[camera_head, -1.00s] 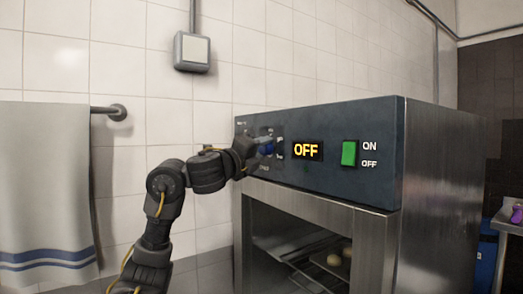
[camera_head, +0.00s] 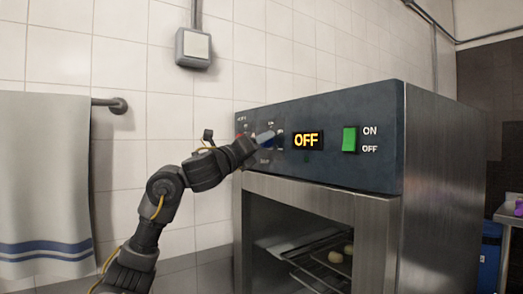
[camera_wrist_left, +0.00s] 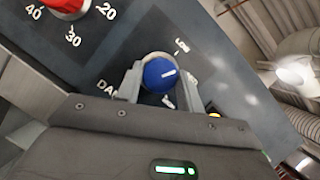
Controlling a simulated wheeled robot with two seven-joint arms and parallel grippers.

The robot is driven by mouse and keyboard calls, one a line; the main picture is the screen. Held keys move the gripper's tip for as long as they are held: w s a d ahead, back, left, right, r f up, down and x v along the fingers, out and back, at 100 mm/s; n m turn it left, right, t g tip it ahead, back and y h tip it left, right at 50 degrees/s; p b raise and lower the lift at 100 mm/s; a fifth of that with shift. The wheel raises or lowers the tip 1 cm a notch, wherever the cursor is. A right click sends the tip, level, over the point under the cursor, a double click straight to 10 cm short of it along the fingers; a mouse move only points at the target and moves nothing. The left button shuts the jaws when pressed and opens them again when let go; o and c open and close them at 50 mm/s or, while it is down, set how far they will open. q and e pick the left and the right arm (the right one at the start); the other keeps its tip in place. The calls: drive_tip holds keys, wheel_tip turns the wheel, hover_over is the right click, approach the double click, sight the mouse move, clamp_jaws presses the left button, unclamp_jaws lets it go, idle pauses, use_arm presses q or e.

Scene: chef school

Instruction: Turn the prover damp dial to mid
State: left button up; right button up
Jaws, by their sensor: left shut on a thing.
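The blue damp dial (camera_wrist_left: 159,76) sits on the prover's dark front panel (camera_head: 362,115), with a white pointer line on its face. In the left wrist view the line points right and slightly up. The word LOW stands above right of the dial; another small label below it is partly hidden by a finger. My left gripper (camera_wrist_left: 160,82) is shut on the dial, one finger on each side. In the head view the left gripper (camera_head: 258,146) reaches the panel from the left and covers most of the dial. My right gripper is not in view.
A red dial (camera_wrist_left: 68,4) with numbers is beside the blue one. An OFF display (camera_head: 307,140) and a green switch (camera_head: 349,140) are to the right. The glass door (camera_head: 310,245) below shows racks with dough pieces. A towel (camera_head: 42,185) hangs at left.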

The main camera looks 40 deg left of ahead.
use_arm(q)
drive_tip(key=shift+a+m+g+h, duration=0.15)
drive_tip(key=shift+m+h, duration=1.1)
drive_tip(key=shift+m, duration=1.05)
drive_tip(key=shift+a+m+g+h, duration=0.15)
drive_tip(key=shift+m+h, duration=1.1)
drive_tip(key=shift+m, duration=1.05)
drive_tip(key=shift+d, duration=0.1)
drive_tip(key=o, duration=1)
